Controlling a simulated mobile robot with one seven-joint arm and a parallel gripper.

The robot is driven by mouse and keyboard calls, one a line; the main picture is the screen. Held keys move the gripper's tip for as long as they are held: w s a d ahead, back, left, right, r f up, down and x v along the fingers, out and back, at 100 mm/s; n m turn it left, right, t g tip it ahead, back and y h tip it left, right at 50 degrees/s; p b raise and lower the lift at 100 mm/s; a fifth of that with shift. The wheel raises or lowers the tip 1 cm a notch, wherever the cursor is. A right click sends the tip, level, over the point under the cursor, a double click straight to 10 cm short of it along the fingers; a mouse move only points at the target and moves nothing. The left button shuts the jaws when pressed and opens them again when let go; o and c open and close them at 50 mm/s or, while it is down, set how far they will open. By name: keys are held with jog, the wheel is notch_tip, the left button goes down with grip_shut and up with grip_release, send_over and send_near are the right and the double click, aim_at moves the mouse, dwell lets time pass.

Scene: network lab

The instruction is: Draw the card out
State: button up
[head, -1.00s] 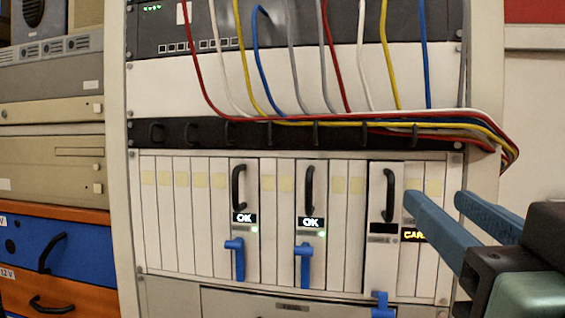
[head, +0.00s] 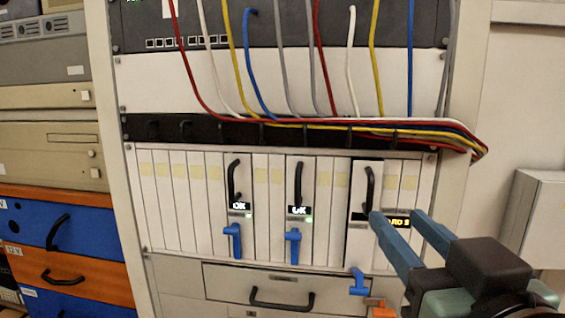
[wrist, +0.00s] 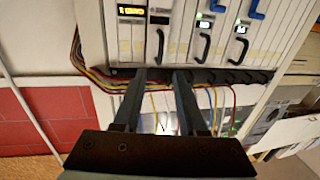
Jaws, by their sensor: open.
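The card (head: 362,230) is the rightmost handled one in the rack; its white front stands a little proud of its neighbours. Its black handle (head: 369,188) is upright, and its blue lever (head: 358,281) hangs low at the bottom. A yellow-lit display (head: 398,222) shows beside it, partly covered by a finger. My gripper (head: 397,216) is open and empty, its left blue finger overlapping the handle's lower end in the picture. In the wrist view, turned upside down, the fingertips (wrist: 158,74) are below the card's handle (wrist: 160,46), with nothing between them; contact cannot be told.
Two other handled cards (head: 237,220) (head: 298,222) have lit OK displays and raised blue levers. A bundle of coloured cables (head: 400,128) runs above the cards and loops out right. A drawer handle (head: 282,300) is below. A grey box (head: 545,225) is at right.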

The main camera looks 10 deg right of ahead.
aim_at(372, 191)
jog(key=w+p, duration=0.1)
jog(key=w, duration=0.4)
jog(key=w+p, duration=0.1)
jog(key=w, duration=0.2)
jog(key=shift+w+d+p, duration=0.3)
jog(key=shift+d, duration=0.05)
grip_shut()
dwell(0.9)
